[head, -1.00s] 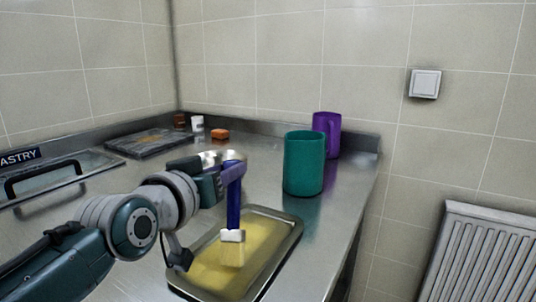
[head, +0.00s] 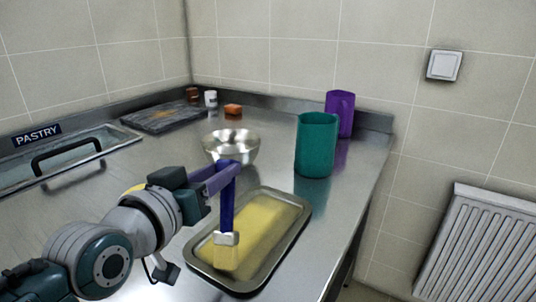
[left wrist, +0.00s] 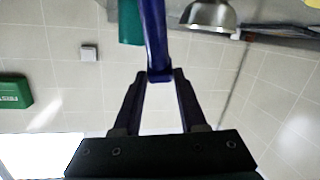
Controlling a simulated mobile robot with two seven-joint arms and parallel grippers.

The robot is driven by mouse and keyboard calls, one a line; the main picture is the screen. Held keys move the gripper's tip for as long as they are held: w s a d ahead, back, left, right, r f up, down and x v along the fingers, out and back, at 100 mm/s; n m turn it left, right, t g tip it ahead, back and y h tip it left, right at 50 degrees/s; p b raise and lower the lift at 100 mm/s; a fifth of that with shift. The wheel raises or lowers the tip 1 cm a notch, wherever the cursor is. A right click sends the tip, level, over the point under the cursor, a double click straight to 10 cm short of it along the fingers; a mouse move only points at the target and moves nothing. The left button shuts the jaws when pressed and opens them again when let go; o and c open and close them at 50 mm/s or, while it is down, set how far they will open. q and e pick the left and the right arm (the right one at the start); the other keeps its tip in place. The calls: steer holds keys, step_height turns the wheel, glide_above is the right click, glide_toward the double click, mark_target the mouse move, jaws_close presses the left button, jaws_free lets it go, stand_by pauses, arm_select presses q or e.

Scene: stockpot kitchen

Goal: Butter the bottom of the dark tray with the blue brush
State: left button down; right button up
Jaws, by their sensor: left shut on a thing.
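The dark tray (head: 302,207) lies on the steel worktop, and a yellow layer covers most of its bottom. My left gripper (head: 226,178) is shut on the handle of the blue brush (head: 227,205). The brush hangs upright with its pale bristles down over the near left part of the tray. I cannot tell for certain whether the bristle tips touch the bottom. In the left wrist view, the blue handle (left wrist: 154,40) sits between the fingertips. My right gripper does not show.
A steel bowl (head: 231,146) stands behind the tray. A green container (head: 316,146) and a purple jug (head: 340,113) stand at the right back. The worktop's right edge is near the tray.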

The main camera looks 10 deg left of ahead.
mark_target(220, 163)
arm_select(q)
steer(key=shift+w+a+b, duration=0.6)
steer(key=shift+w, duration=0.15)
steer(key=b+x, duration=0.2)
steer(key=shift+w+d, duration=0.2)
steer(key=shift+d, duration=0.05)
steer(key=shift+w+d+r+b, duration=0.1)
steer(key=shift+w+d+b, duration=0.15)
steer(key=shift+w, duration=0.25)
steer(key=d+r+b+x, duration=0.1)
steer(key=b+x, duration=0.9)
steer(key=b, duration=0.3)
steer(key=shift+d, duration=0.3)
stand_by(0.4)
